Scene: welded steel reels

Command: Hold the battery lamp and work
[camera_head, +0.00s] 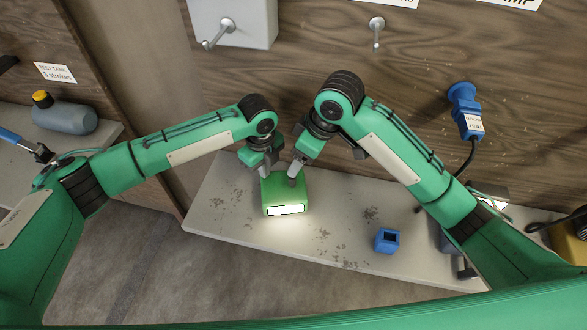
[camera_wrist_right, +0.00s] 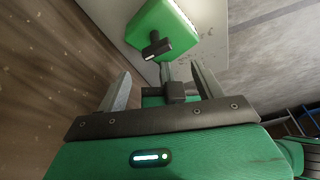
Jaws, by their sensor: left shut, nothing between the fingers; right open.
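The battery lamp (camera_head: 276,190) is a green box with a lit white panel on its front, standing on the grey bench. Its green body also shows at the top of the right wrist view (camera_wrist_right: 160,20), with a dark piece in front of it. My left gripper (camera_head: 265,171) is shut and empty at the lamp's back left. My right gripper (camera_head: 294,176) is open at the lamp's back right, fingers pointing down towards it. In the right wrist view the lamp lies beyond the fingertips, not between them. Whether either gripper touches the lamp I cannot tell.
The grey bench (camera_head: 225,215) is worn but clear around the lamp. A small blue open box (camera_head: 387,240) stands to the right. A blue plug (camera_head: 465,105) with a black cable, a hook (camera_head: 376,30) and a lever box (camera_head: 235,20) are on the wooden wall. A grey bottle (camera_head: 65,115) lies far left.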

